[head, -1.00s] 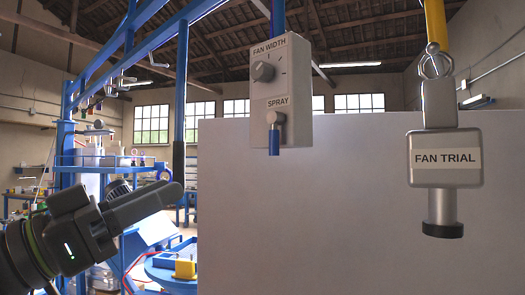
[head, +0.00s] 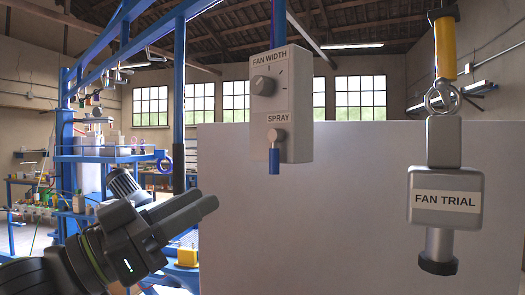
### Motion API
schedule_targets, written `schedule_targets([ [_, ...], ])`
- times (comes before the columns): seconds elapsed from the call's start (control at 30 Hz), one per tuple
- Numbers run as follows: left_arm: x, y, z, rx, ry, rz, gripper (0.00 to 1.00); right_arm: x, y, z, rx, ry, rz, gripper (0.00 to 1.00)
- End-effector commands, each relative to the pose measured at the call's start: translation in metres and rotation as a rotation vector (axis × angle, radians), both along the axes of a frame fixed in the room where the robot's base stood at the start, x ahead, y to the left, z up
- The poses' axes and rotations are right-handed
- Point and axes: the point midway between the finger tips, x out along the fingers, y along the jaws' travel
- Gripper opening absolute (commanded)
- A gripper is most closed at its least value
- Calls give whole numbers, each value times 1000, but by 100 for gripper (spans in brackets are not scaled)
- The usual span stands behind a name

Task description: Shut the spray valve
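A grey control box (head: 296,110) hangs from a blue post in the middle of the head view. Its upper knob (head: 263,85) is labelled FAN WIDTH. Below the SPRAY label is the spray valve (head: 275,140), with a blue-tipped lever pointing straight down. My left gripper (head: 208,200) is below and left of the box, apart from the valve, its fingers pointing up and right. The fingers overlap in this view, so their opening cannot be judged. No object shows between them. My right gripper is not in view.
A grey FAN TRIAL block (head: 446,198) hangs from a ring and yellow grip at the right. A large pale panel (head: 350,220) stands behind the box. Blue framework and loaded shelves fill the left. The space between my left gripper and the valve looks clear.

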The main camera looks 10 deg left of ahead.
Motion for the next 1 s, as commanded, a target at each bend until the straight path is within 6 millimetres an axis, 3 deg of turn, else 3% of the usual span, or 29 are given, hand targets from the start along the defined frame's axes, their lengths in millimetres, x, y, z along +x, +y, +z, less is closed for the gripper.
schedule_targets([
  [0.57,25,-24,18,-4,3,-4,37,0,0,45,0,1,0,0],
  [1.0,56,-49,32,-5,3,-4,37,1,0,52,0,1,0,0],
])
